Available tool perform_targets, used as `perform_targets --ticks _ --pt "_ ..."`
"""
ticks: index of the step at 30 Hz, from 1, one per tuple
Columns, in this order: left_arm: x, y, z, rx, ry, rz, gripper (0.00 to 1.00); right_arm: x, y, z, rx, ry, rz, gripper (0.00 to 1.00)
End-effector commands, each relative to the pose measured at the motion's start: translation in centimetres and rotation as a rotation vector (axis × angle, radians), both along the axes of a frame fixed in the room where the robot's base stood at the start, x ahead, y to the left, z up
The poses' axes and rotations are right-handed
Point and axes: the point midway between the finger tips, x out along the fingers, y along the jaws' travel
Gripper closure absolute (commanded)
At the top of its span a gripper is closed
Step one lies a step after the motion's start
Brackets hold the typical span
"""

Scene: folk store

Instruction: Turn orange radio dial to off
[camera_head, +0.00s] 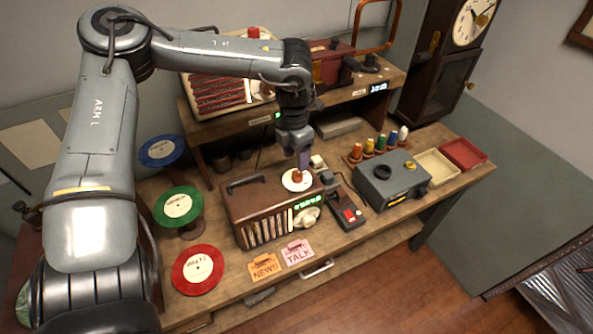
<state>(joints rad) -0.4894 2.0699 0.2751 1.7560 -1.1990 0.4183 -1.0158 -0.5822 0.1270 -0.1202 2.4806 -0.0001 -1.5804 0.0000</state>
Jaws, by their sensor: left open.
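The brown radio (243,203) stands on the wooden bench, with a grille, a round cream dial (306,217) and a green lit display (306,201) on its front. The orange dial (297,175) sits on a white disc (289,183) at the right end of the radio's top. My left gripper (304,164) points down over this dial, its fingers open. The fingertips are at or just above the dial; I cannot tell whether they touch it. My right gripper is not in view.
Green (178,206), red (198,270) and blue (162,150) discs are left of the radio. A handheld device (345,211) and a grey box (392,182) stand to its right. NEWS (264,267) and TALK (297,252) cards lie in front. A shelf (226,133) rises behind.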

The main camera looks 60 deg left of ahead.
Motion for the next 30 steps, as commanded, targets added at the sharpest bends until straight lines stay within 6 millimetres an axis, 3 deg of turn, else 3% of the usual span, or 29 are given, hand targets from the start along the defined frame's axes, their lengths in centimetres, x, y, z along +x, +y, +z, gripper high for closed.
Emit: perform_targets --ticks 3,10,24,26,30 --pt "-0.1 -0.1 -2.1 -0.002 0.003 0.001 0.4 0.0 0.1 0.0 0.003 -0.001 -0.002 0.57" --pt "0.0 -0.2 -4.9 0.0 0.002 0.002 0.4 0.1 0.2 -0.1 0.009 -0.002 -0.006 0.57" --pt "0.0 -0.2 -5.9 0.0 -0.001 0.002 0.4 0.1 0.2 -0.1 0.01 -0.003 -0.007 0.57" --pt "0.0 -0.2 -5.9 0.0 -0.001 0.002 0.46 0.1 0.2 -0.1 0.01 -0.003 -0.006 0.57" --pt "0.0 -0.2 -5.9 0.0 -0.001 0.002 0.68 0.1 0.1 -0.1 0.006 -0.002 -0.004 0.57"
